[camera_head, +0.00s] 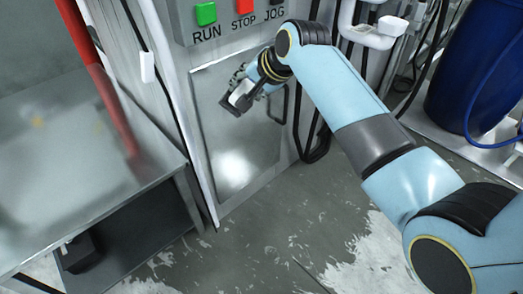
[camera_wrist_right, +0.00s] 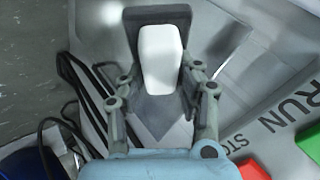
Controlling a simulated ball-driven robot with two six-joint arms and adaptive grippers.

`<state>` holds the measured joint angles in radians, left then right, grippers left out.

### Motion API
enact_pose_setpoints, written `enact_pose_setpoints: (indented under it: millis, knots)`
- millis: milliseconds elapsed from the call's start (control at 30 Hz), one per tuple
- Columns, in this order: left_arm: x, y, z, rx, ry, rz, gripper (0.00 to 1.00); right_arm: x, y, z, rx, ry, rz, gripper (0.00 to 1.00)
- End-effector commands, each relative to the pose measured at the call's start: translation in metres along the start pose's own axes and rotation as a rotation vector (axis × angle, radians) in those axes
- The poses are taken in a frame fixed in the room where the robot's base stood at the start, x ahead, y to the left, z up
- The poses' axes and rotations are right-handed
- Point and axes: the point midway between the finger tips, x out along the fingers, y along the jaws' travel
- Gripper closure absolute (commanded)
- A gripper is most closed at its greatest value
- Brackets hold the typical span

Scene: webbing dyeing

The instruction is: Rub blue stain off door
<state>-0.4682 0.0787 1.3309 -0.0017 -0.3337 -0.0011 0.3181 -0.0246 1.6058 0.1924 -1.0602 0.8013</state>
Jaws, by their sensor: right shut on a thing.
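The door (camera_head: 236,165) is a grey metal panel on the machine below the RUN and STOP buttons, with a dark handle (camera_head: 284,103) at its right edge. My right gripper (camera_head: 243,98) is in front of the upper part of the door and is shut on a white block (camera_head: 239,92). The block shows clearly between the fingers in the right wrist view (camera_wrist_right: 162,60). I cannot tell whether the block touches the door. I see no blue stain on the visible part of the door; the gripper hides a patch of it. My left gripper is not in view.
A green button (camera_head: 205,13) and a red button (camera_head: 245,6) are just above the door. A grey metal table (camera_head: 60,150) stands at the left, with a red pipe (camera_head: 105,85) above it. Dark cables (camera_head: 313,145) hang right of the door. A blue drum (camera_head: 472,70) stands at the right.

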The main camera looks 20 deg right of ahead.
Motion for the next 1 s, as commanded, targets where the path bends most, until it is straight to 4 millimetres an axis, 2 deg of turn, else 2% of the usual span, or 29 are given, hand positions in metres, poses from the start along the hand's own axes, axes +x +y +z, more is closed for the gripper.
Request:
enact_pose_setpoints:
  millis: [33, 233, 400, 667, 800, 1000]
  knots:
    - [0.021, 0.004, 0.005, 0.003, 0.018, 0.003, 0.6, 0.026, 0.021, 0.014, 0.059, 0.02, -0.061, 0.93]
    - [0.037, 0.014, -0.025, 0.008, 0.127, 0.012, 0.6, 0.06, 0.037, 0.027, 0.29, 0.179, -0.367, 0.93]
    - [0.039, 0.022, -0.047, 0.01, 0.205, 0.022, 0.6, 0.081, 0.065, 0.033, 0.422, 0.329, -0.575, 0.93]
    - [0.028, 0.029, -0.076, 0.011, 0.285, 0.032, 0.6, 0.09, 0.101, 0.03, 0.505, 0.487, -0.745, 0.93]
    - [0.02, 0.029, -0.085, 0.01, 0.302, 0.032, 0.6, 0.083, 0.097, 0.025, 0.51, 0.506, -0.769, 0.93]
    - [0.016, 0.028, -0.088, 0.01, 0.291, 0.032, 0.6, 0.09, 0.087, 0.02, 0.51, 0.511, -0.774, 0.93]
